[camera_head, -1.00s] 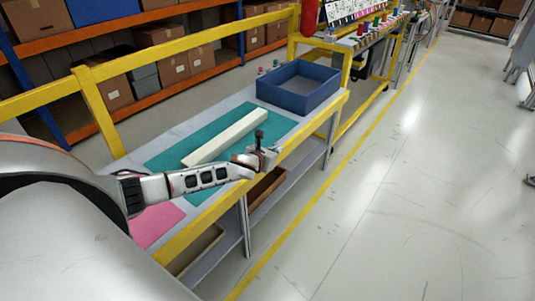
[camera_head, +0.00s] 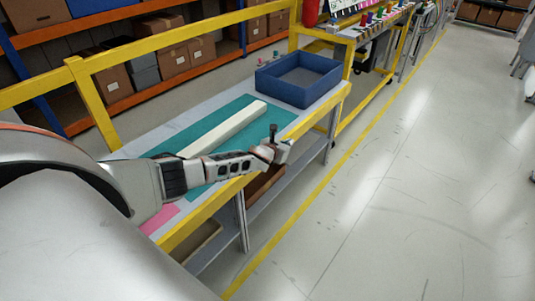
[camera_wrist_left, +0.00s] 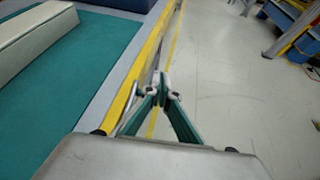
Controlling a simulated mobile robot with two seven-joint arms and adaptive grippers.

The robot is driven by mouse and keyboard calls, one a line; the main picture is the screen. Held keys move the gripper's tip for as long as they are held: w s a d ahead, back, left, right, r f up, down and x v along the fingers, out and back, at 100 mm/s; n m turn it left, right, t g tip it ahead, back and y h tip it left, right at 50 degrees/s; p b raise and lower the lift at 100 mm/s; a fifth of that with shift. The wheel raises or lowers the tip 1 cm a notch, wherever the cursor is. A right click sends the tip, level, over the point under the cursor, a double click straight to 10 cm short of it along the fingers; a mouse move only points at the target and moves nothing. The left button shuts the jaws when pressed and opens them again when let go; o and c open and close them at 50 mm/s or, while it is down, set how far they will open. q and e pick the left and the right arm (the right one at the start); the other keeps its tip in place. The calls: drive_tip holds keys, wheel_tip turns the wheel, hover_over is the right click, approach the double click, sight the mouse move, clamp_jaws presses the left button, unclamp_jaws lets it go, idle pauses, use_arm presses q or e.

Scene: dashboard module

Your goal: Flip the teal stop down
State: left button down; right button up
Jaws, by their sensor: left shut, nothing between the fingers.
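My left gripper (camera_head: 286,149) is at the end of the arm coming in from the left, over the near yellow edge of the workbench (camera_head: 222,198). In the left wrist view its fingers (camera_wrist_left: 161,82) meet at the tips, shut and empty, above the yellow rail and the floor beside it. I cannot make out the teal stop in either view. A flat teal mat (camera_head: 252,147) lies on the bench, with a long pale bar (camera_head: 228,130) on it. My right gripper is not in view.
A blue open bin (camera_head: 299,82) stands at the bench's far end. A yellow rail (camera_head: 150,60) runs along the back. Open floor (camera_head: 420,180) lies to the right.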

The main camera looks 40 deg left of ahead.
use_arm(q)
drive_tip(key=shift+w+f, duration=0.4)
drive_tip(key=shift+f, duration=0.25)
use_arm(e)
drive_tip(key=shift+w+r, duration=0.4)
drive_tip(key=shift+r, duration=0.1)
use_arm(q)
drive_tip(key=shift+f+p, duration=0.1)
drive_tip(key=shift+p, duration=0.2)
drive_tip(key=shift+w+f+g, duration=0.15)
drive_tip(key=shift+f+g, duration=0.1)
drive_tip(key=shift+g, duration=0.05)
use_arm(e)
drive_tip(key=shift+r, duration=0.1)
use_arm(q)
drive_tip(key=shift+w+f+g+p, duration=0.2)
drive_tip(key=shift+f+g+p, duration=0.3)
drive_tip(key=shift+p, duration=0.05)
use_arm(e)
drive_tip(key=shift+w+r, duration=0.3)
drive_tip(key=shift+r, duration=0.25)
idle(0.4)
